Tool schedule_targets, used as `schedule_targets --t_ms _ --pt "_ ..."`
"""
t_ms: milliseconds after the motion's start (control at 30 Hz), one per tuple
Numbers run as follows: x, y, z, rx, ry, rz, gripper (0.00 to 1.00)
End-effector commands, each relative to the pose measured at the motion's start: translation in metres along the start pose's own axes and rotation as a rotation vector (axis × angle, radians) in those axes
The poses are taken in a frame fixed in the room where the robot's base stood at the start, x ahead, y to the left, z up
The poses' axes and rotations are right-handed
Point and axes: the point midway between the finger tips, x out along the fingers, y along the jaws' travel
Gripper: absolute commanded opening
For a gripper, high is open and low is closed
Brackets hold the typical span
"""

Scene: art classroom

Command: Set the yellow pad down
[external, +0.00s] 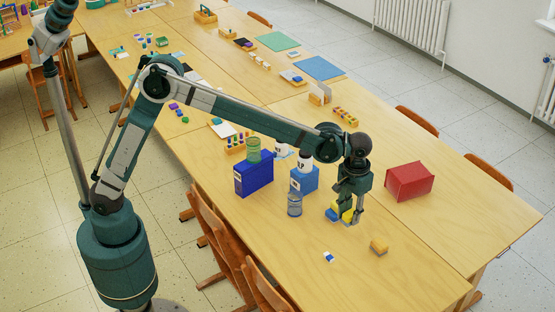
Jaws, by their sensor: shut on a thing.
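My gripper (350,217) points down low over the right part of the long wooden table. It is shut on the yellow pad (347,215), which shows only as a small yellow patch between the fingers. A blue and yellow block (332,212) is just left of the fingers, close to or touching the pad. I cannot tell whether the pad touches the table or something under it, as the fingers hide part of it.
A red box (409,181) stands right of my gripper. A clear blue jar (294,204), a light blue box (304,180) and a dark blue box (254,175) stand left. A yellow-grey block (378,247) and a small blue-white piece (328,257) lie in front. The table's near right is clear.

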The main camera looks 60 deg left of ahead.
Motion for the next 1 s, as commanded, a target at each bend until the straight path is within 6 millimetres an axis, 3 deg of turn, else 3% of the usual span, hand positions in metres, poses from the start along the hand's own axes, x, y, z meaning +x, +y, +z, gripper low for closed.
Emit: schedule_targets --t_ms 267,567,800,1000 --pt "0.000 0.041 0.032 0.071 0.000 0.000 0.14" --pt "0.063 0.038 0.029 0.065 0.000 0.000 0.14" --pt "0.130 0.038 0.029 0.065 0.000 0.000 0.14" --pt "0.167 0.038 0.029 0.065 0.000 0.000 0.14"
